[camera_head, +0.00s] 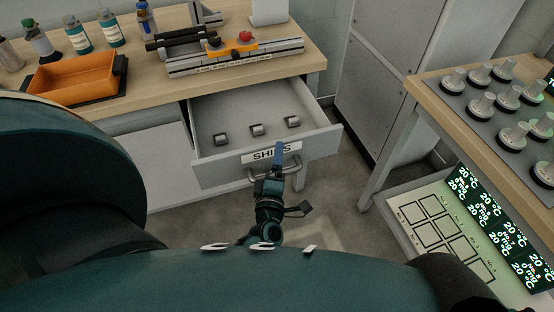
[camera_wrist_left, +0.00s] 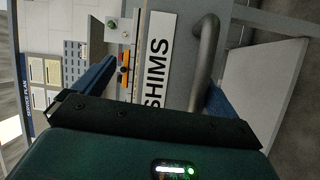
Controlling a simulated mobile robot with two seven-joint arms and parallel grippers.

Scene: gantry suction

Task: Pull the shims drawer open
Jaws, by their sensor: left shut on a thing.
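The shims drawer (camera_head: 222,173) is pulled out of the wooden-topped bench. Its grey front carries a white SHIMS label (camera_head: 260,155), partly covered by my gripper; the label also shows in the left wrist view (camera_wrist_left: 158,60). The bar handle (camera_head: 255,177) is on the drawer front and shows in the wrist view (camera_wrist_left: 204,60). My left gripper (camera_head: 279,160) is shut on the handle, its blue fingers (camera_wrist_left: 218,100) reaching to the drawer front. Three small metal pieces (camera_head: 257,130) lie in the drawer. My right gripper is in neither view.
The bench top holds an orange tray (camera_head: 78,72), several bottles (camera_head: 78,38) and a rail fixture (camera_head: 235,58). Bare floor (camera_head: 330,215) lies in front of the drawer.

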